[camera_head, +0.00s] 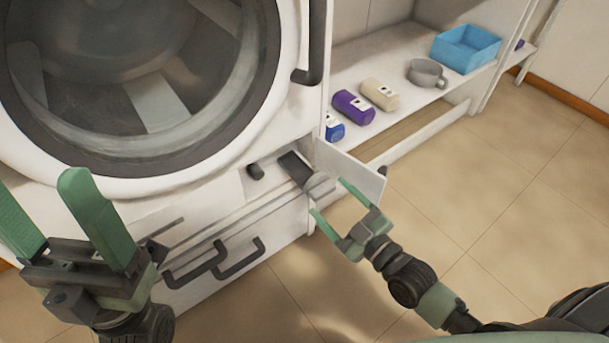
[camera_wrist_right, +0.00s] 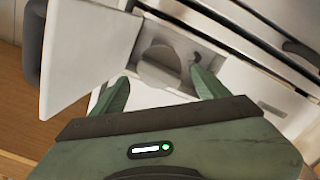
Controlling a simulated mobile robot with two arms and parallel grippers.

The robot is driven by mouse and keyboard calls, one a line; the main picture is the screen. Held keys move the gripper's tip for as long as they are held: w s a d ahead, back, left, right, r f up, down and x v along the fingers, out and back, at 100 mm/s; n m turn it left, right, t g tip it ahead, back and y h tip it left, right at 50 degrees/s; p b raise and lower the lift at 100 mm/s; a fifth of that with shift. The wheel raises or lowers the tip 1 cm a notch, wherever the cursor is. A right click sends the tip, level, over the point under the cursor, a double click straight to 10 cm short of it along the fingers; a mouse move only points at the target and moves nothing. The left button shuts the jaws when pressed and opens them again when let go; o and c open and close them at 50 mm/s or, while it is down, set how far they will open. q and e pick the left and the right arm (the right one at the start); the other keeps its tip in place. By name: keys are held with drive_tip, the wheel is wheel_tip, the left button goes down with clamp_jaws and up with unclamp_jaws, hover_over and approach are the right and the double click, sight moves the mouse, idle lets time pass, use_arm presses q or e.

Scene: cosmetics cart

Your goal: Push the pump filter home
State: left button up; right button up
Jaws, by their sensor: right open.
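The pump filter (camera_head: 318,186) is a light grey round piece at the mouth of a dark recess low on the front of the white washing machine (camera_head: 215,180). It sticks out of the recess. In the right wrist view the filter (camera_wrist_right: 160,66) shows as a grey disc between the fingertips. My right gripper (camera_head: 327,197) is open, with one finger on each side of the filter and its tips close to it. Whether they touch it I cannot tell. My left gripper (camera_head: 38,178) is open and empty in front of the machine at the left.
The open white flap (camera_head: 352,177) stands out just right of the recess, close to my right fingers. A dark knob (camera_head: 255,171) sits left of the recess. Bottles, a grey cup (camera_head: 427,74) and a blue bin (camera_head: 465,50) are on the shelf. The floor at right is clear.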

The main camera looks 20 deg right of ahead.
drive_tip(key=b, duration=0.2)
approach(291, 164)
drive_tip(key=shift+w+a+r, duration=0.1)
drive_tip(key=shift+w+r, duration=0.1)
drive_tip(key=shift+r, duration=0.3)
drive_tip(key=shift+w+a+r, duration=0.1)
drive_tip(key=shift+w+r, duration=0.1)
drive_tip(key=shift+r, duration=0.3)
drive_tip(key=shift+c, duration=0.3)
clamp_jaws()
drive_tip(key=x, duration=0.9)
drive_tip(key=shift+w, duration=0.15)
drive_tip(key=shift+o, duration=0.3)
unclamp_jaws()
